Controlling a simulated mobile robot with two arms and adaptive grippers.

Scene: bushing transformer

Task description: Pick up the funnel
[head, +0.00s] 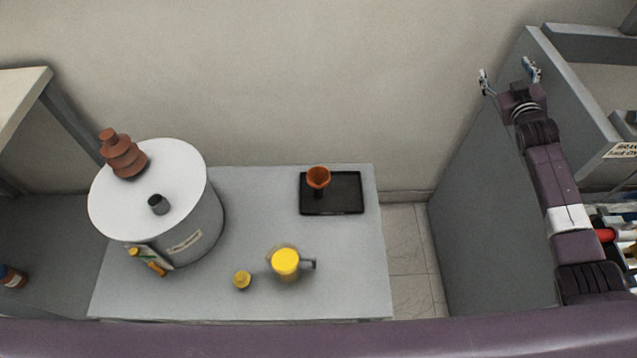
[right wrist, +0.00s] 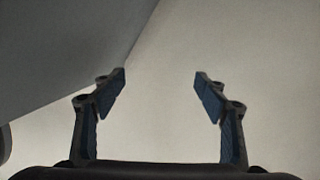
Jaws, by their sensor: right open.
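An orange-brown funnel (head: 318,178) stands on a black tray (head: 345,207) at the right back of the grey table (head: 240,225). My right gripper (head: 510,76) is open and empty, raised at the upper right of the head view, well to the right of the funnel. In the right wrist view its two fingers (right wrist: 160,85) are spread apart, with only wall and a grey panel beyond them. The funnel does not show in the right wrist view. My left gripper is not in view.
A white and grey transformer drum (head: 190,222) with a brown bushing (head: 123,157) stands at the table's left. A yellow-topped container (head: 285,262) and a small yellow item (head: 242,280) are near the front middle. A grey cabinet panel (head: 490,190) stands at the right, below my right arm.

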